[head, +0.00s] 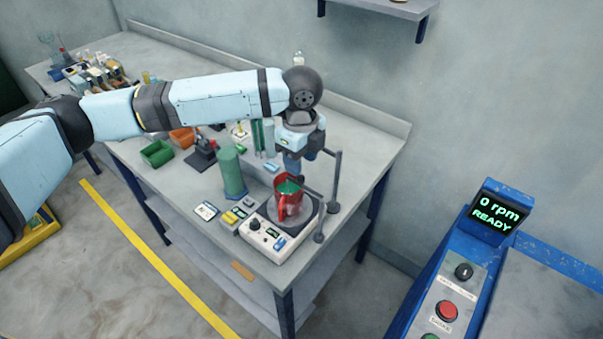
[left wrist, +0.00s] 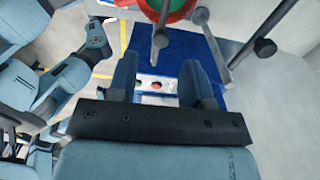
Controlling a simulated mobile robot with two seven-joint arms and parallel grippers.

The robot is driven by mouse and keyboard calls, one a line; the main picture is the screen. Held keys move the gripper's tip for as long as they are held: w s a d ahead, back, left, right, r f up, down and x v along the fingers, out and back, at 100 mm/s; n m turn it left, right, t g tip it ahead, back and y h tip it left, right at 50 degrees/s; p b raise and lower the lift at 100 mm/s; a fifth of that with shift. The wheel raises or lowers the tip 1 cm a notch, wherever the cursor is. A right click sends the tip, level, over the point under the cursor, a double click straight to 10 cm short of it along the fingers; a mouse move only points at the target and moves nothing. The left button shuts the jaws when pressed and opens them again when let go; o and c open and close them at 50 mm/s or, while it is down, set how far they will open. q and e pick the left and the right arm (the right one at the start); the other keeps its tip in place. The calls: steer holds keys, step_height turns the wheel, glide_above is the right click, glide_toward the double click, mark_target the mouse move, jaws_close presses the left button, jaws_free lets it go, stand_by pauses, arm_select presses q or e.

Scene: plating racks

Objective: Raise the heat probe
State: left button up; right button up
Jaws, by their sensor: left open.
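A red beaker (head: 287,206) with green contents stands on a white hotplate unit (head: 268,234) at the table's front right corner. Its red rim and green inside also show at the top of the left wrist view (left wrist: 172,7). Thin grey rods (head: 335,180) stand beside it, and one arm reaches toward the beaker. In the left wrist view a grey rod (left wrist: 161,25) crosses the beaker's rim; I cannot tell surely that it is the heat probe. My left gripper (head: 292,169) is above the beaker, pointing down, fingers apart; between its fingers (left wrist: 160,78) nothing is held.
A green cylinder (head: 231,171), small boxes (head: 206,210) and a green bin (head: 157,153) stand left of the hotplate on the grey table. A blue console (head: 445,275) with a "0 rpm READY" display (head: 500,212) stands at the right. A shelf (head: 385,5) hangs on the wall.

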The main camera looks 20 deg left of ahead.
mark_target(301, 178)
arm_select(q)
steer(key=shift+f, duration=2.7)
jaws_close()
